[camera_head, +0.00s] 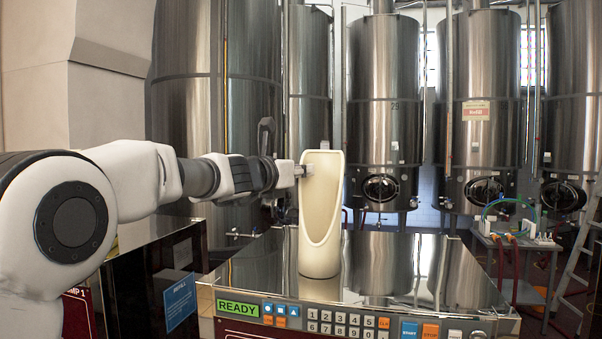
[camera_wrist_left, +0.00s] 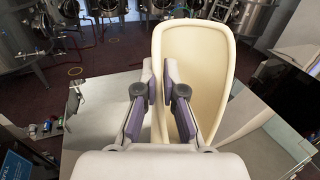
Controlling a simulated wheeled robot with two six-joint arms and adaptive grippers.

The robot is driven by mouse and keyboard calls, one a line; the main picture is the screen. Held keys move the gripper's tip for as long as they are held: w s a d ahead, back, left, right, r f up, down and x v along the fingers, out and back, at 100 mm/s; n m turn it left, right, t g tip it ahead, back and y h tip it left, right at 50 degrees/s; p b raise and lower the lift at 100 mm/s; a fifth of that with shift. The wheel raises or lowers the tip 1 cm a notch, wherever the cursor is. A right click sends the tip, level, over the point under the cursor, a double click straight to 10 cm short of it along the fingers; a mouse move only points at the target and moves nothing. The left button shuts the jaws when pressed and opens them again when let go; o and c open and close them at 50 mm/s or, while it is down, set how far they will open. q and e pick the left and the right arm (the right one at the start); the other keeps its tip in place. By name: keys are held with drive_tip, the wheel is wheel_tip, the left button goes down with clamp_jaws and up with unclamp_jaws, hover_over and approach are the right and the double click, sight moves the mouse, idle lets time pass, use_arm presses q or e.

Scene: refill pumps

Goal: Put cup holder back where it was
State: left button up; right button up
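The cup holder (camera_head: 321,220) is a tall cream scoop-shaped shell with an open front. It is upright over the shiny machine top, its base at or very near the surface. It also shows large in the left wrist view (camera_wrist_left: 196,60). My left gripper (camera_head: 303,171) comes in from the left at the holder's upper left rim. In the left wrist view its two fingers (camera_wrist_left: 160,82) are close together, one on each side of that rim, and look closed on it. My right gripper is in neither view.
The polished machine top (camera_head: 420,270) is bare to the right of the holder. A control panel with a green READY display (camera_head: 238,308) and several buttons runs along its front edge. Large steel tanks (camera_head: 384,100) stand behind, and a small table with hoses (camera_head: 515,240) is at the right.

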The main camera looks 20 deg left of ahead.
use_arm(q)
drive_tip(key=shift+o, duration=1.2)
drive_tip(key=v, duration=1.2)
drive_tip(key=shift+a+r, duration=0.1)
drive_tip(key=shift+r, duration=0.05)
